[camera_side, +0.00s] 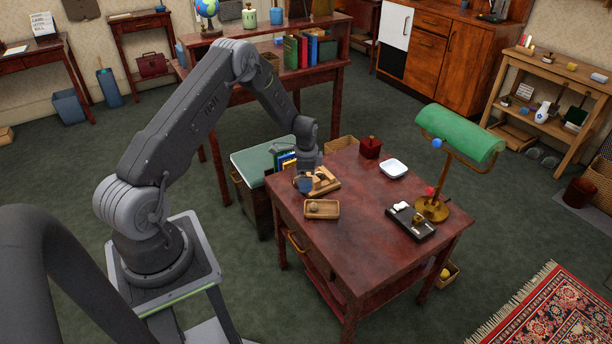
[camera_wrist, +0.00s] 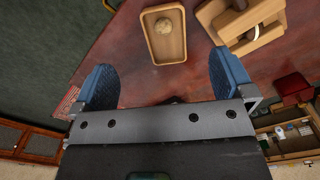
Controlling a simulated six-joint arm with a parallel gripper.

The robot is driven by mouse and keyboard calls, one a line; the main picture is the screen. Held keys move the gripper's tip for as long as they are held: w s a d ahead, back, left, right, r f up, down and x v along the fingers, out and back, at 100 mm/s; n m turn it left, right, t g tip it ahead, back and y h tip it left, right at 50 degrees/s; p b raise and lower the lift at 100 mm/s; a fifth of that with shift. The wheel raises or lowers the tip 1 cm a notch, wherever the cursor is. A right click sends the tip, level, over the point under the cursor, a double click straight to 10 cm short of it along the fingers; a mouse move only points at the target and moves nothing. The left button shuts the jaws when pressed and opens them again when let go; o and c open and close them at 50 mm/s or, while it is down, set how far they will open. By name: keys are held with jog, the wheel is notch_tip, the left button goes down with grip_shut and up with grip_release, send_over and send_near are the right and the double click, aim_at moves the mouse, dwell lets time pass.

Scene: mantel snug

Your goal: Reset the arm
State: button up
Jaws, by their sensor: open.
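My gripper (camera_side: 306,184) is over the left back part of the dark red wooden table (camera_side: 370,240), close to a light wooden stand (camera_side: 324,184). In the wrist view its two blue fingers stand wide apart, and the space between them (camera_wrist: 163,82) is empty. A small wooden tray (camera_side: 332,214) holding a round tan thing (camera_side: 313,208) lies by the table's left edge. The tray (camera_wrist: 149,42) also shows in the wrist view, just beyond the fingers, with the wooden stand (camera_wrist: 246,45) to its right. I cannot tell how far the fingers are above the tabletop.
A green-shaded brass lamp (camera_side: 461,134), a black tray (camera_side: 422,232) with small items, a white dish (camera_side: 394,168) and a dark red box (camera_side: 370,147) stand on the table. A green-topped chest (camera_side: 255,163) and a desk with books (camera_side: 302,52) are behind. The table's front is clear.

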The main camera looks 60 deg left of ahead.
jog(key=s+d+r+n+t, duration=0.1)
jog(key=s+d+r, duration=0.1)
jog(key=d+r, duration=0.8)
jog(key=s+d+r+n+t, duration=0.1)
jog(key=d+r+n, duration=0.15)
jog(key=r, duration=1.35)
jog(key=s+d+r+n+t, duration=0.1)
jog(key=s+d+r, duration=0.2)
jog(key=s, duration=0.4)
jog(key=s+d+r+n+t, duration=0.1)
jog(key=s+d+r, duration=0.2)
jog(key=s+d, duration=0.2)
jog(key=s+d+r+n+t, duration=0.1)
jog(key=s+d+r, duration=0.2)
jog(key=s, duration=0.6)
jog(key=shift+s+d+r+t, duration=0.3)
jog(key=shift+d+r, duration=0.05)
jog(key=shift+d, duration=0.75)
